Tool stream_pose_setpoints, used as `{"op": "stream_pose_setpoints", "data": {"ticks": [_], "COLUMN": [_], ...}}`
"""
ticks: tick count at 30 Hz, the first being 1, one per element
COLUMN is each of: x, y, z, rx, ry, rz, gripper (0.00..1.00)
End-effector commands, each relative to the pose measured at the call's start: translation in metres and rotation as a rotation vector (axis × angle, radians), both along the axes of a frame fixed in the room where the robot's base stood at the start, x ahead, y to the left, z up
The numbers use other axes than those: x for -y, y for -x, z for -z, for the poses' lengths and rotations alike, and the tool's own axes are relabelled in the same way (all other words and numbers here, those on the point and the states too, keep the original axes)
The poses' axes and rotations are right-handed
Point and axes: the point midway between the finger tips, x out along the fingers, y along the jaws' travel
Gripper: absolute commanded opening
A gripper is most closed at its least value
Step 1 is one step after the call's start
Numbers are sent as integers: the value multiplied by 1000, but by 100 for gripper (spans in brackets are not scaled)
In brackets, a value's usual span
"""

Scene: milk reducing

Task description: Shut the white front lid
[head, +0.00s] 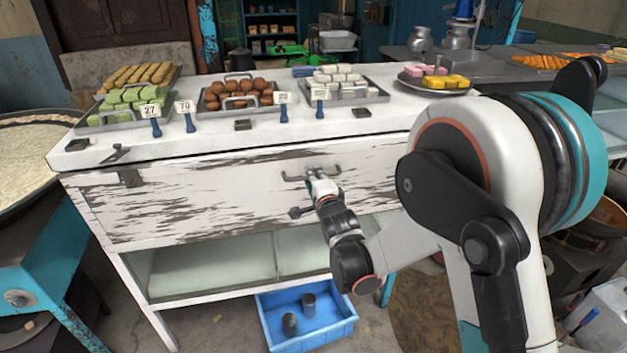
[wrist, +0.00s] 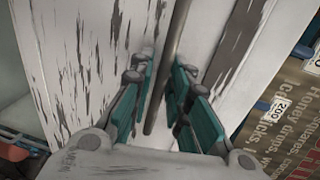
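The white front lid (head: 190,200) is a wide panel with flaking paint on the front of the counter. A thin dark line runs along its top edge, below the counter top; I cannot tell if the lid stands slightly ajar. A dark handle (head: 293,178) sits near the lid's upper middle. My gripper (head: 320,184) is at this handle and hides part of it. In the wrist view the lid (wrist: 85,50) fills the left, and my gripper's teal fingers (wrist: 161,90) stand apart. A dark grey strip shows between them; whether they touch it is unclear.
The counter top (head: 210,140) holds trays of sweets, price tags and a plate (head: 437,90). Below the lid is an open shelf (head: 215,267), with a blue crate (head: 305,330) on the floor beneath. A large round pan (head: 25,165) stands at left.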

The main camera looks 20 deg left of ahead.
Motion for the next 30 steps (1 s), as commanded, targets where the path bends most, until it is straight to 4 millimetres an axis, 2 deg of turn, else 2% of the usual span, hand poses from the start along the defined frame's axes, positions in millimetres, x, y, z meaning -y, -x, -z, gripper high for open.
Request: {"op": "stream_pose_setpoints", "data": {"ticks": [11, 13, 14, 20, 30], "x": [-2, -2, -2, -3, -12], "y": [-4, -4, -4, -5, -20], "z": [0, 0, 0, 0, -5], "rx": [0, -1, -1, -2, -70], "ry": [0, -1, -1, 0, 42], "rz": [0, 0, 0, 0, 0], "gripper": [17, 1, 0, 0, 0]}}
